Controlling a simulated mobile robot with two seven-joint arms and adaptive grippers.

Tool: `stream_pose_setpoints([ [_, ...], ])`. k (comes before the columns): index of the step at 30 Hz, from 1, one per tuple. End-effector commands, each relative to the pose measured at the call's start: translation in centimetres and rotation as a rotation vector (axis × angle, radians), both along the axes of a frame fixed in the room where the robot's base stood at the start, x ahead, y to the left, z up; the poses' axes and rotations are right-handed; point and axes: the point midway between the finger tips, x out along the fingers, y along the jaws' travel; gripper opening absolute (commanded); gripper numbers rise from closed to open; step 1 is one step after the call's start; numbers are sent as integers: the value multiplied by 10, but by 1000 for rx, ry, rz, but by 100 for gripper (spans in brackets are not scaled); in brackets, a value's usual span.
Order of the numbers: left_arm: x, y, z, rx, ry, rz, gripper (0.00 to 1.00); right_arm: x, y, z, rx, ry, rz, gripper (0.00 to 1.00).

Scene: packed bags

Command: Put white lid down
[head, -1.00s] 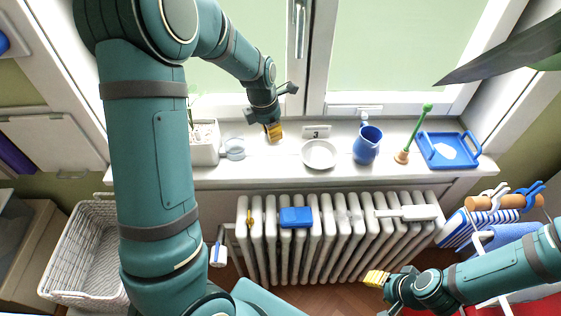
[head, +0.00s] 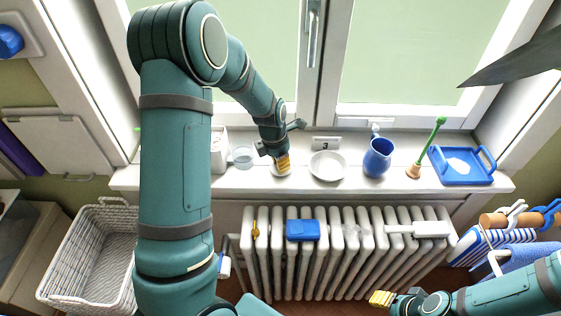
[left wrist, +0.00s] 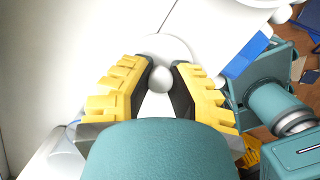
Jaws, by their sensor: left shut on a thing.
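The white lid (left wrist: 178,48) is a round disc with a ball knob (left wrist: 161,76), seen in the left wrist view. My left gripper (left wrist: 160,80) is shut on the knob, with a yellow finger on each side. In the head view the left gripper (head: 283,162) points down at the windowsill, left of a white dish. The lid (head: 276,172) shows there as a pale rim under the fingers. I cannot tell whether it touches the sill. My right gripper (head: 382,298) is low at the right, in front of the radiator; its finger gap is unclear.
On the sill (head: 230,181) stand a glass (head: 242,156) to the left, the white dish (head: 327,165), a blue jug (head: 377,157), a green-handled plunger (head: 428,150) and a blue tray (head: 462,177).

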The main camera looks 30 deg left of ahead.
Motion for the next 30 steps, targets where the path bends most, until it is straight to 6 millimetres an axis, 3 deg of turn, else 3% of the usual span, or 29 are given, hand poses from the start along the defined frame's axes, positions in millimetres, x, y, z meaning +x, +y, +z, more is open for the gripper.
stream_pose_setpoints([
  [2,0,0,-3,1,1,-1,0,0,0,-2,0,-1,0,47],
  [3,0,0,-2,0,0,-1,32,0,0,-1,0,-1,0,47],
  [4,0,0,-2,0,0,-1,43,0,0,-1,0,-1,0,47],
  [17,0,0,7,0,-1,0,43,0,0,2,0,0,0,47],
  [30,-11,8,90,0,-3,0,43,1,0,25,0,-2,-4,47],
])
